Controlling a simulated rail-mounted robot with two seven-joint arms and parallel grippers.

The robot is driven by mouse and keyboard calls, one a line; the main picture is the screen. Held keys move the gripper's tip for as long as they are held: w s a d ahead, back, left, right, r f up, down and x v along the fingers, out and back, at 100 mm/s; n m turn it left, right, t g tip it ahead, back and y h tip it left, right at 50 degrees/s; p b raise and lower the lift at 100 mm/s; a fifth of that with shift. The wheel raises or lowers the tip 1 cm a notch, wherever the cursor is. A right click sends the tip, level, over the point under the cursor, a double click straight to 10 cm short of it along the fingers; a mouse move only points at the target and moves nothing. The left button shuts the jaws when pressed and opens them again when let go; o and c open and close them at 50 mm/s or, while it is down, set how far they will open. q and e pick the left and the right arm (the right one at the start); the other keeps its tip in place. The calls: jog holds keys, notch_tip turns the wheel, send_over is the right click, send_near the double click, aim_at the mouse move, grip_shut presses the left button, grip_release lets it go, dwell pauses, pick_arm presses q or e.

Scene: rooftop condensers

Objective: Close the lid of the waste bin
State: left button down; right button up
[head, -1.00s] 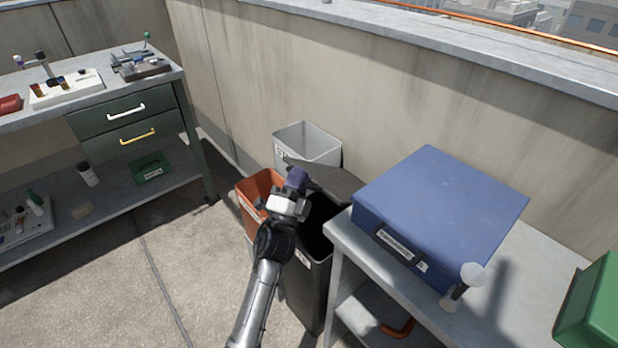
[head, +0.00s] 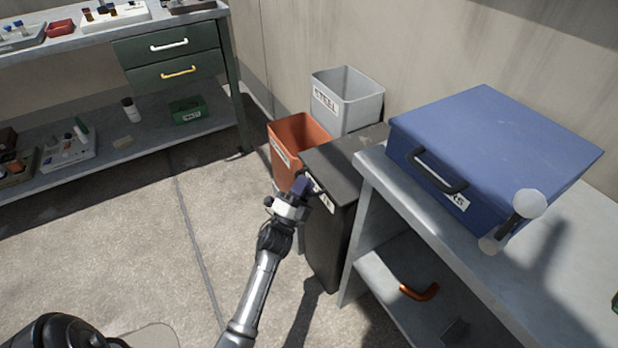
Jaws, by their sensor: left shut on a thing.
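The dark waste bin (head: 325,245) stands between the orange bin and the grey bench. Its dark lid (head: 350,150) lies flat across the top and covers the opening; no gap shows from here. My left gripper (head: 306,192) is at the lid's front left edge. It is shut on what looks like a dark handle there, and its fingers partly hide the contact. The bin's white label is partly covered by the gripper. My right gripper is not in view.
An orange bin (head: 297,135) and a white bin (head: 349,105) stand close behind and left. A grey bench (head: 440,250) with a blue box (head: 495,150) stands tight on the right. A green drawer bench (head: 175,58) is at the left. Floor in front is free.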

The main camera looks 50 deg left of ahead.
pick_arm(q)
jog(key=shift+f, duration=0.45)
jog(key=shift+f, duration=0.15)
jog(key=c, duration=1.2)
grip_release()
jog(key=shift+a, duration=0.1)
jog(key=shift+o, duration=0.2)
jog(key=shift+s, duration=0.1)
jog(key=shift+s, duration=0.2)
jog(key=p+v, duration=0.4)
jog(key=v, duration=0.9)
jog(key=shift+s, duration=0.2)
